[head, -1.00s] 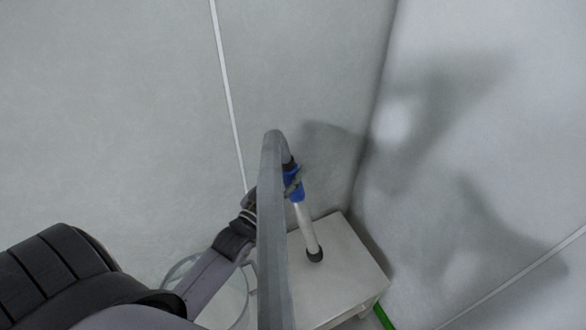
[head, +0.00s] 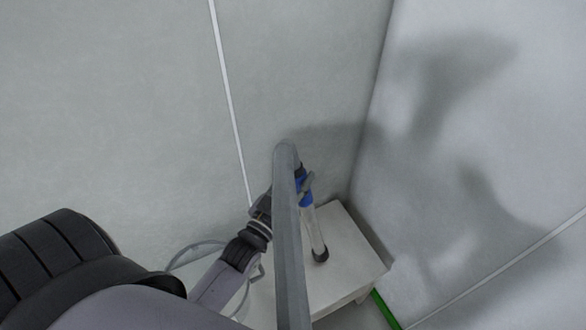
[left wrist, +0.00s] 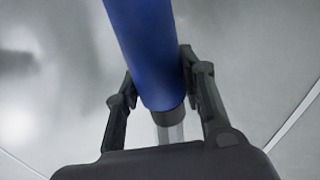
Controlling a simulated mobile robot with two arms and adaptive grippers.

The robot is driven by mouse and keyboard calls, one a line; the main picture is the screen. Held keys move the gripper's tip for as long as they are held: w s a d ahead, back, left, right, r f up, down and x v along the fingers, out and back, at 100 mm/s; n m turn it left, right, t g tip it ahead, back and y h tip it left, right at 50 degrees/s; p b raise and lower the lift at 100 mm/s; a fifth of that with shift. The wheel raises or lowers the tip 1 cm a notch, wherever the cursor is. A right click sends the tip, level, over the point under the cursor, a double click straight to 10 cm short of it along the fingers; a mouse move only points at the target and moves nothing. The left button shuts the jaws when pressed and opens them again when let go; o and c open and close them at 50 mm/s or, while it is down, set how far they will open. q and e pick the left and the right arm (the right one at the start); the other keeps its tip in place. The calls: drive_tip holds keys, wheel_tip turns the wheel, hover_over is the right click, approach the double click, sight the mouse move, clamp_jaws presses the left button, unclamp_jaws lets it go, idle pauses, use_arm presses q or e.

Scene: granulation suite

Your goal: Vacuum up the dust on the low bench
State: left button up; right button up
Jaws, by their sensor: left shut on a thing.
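The low bench (head: 350,262) is a pale box-like top in the corner, seen in the head view. The vacuum wand (head: 315,232) has a blue grip, a clear tube and a dark round nozzle (head: 320,255) over the bench top; I cannot tell whether the nozzle touches it. My left gripper (head: 303,188) is shut on the blue grip, which also fills the middle of the left wrist view (left wrist: 145,50) between both fingers. A grey hose (head: 288,230) arches from the wand's top toward me and hides part of the bench. I cannot make out dust. My right gripper is not in view.
Walls (head: 300,80) close in behind the bench and on its right (head: 480,120). A green strip (head: 385,309) runs along the floor by the right wall. A pale looped tube (head: 190,251) shows at the bench's left side.

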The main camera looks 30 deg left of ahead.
use_arm(q)
drive_tip(key=shift+s+d+r+p, duration=0.1)
drive_tip(key=shift+s+d+p, duration=0.1)
drive_tip(key=shift+s+d, duration=0.45)
drive_tip(key=shift+s+d+f+p, duration=0.1)
drive_tip(key=shift+s+d+p, duration=0.15)
drive_tip(key=shift+d, duration=0.6)
drive_tip(key=shift+s+d+r+p, duration=0.1)
drive_tip(key=shift+s+d+p, duration=0.05)
drive_tip(key=shift+s+d, duration=0.5)
drive_tip(key=shift+w, duration=0.1)
drive_tip(key=shift+s+a+p, duration=0.3)
drive_tip(key=shift+s+a, duration=0.05)
drive_tip(key=shift+s, duration=0.3)
drive_tip(key=shift+w+a, duration=0.75)
drive_tip(key=shift+a, duration=0.3)
drive_tip(key=shift+w+a, duration=0.7)
drive_tip(key=shift+a, duration=0.35)
drive_tip(key=w+a, duration=0.1)
drive_tip(key=a, duration=0.1)
drive_tip(key=w+a, duration=0.2)
drive_tip(key=shift+w+a, duration=0.1)
drive_tip(key=shift+a, duration=0.25)
